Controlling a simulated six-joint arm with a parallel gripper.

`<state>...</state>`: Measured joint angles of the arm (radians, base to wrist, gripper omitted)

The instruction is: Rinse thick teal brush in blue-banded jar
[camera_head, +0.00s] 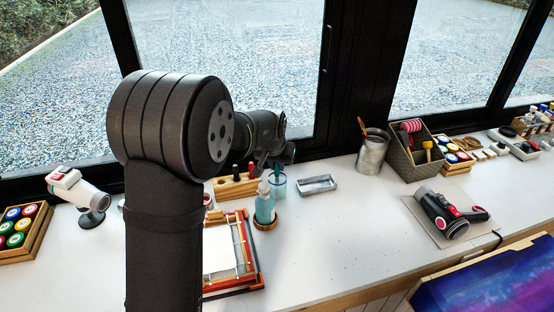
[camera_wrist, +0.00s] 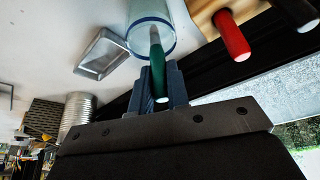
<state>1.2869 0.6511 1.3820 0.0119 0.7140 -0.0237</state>
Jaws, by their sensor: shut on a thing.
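My gripper (camera_wrist: 160,88) is shut on the thick teal brush (camera_wrist: 158,72), seen in the wrist view by its dark green handle and pale ferrule. The brush points into the mouth of the clear blue-banded jar (camera_wrist: 151,9), its lower end seen through or against the glass. How deep the tip sits is hard to tell. In the head view the jar (camera_head: 278,188) stands on the white table, with my gripper (camera_head: 281,158) just above it and the brush (camera_head: 277,171) a small green piece at the rim.
A wooden brush block (camera_head: 232,188) with red and black handles stands just left of the jar. A teal pump bottle (camera_head: 264,206) is close in front. A metal tray (camera_head: 317,184) lies to the right, then a metal can (camera_head: 371,154).

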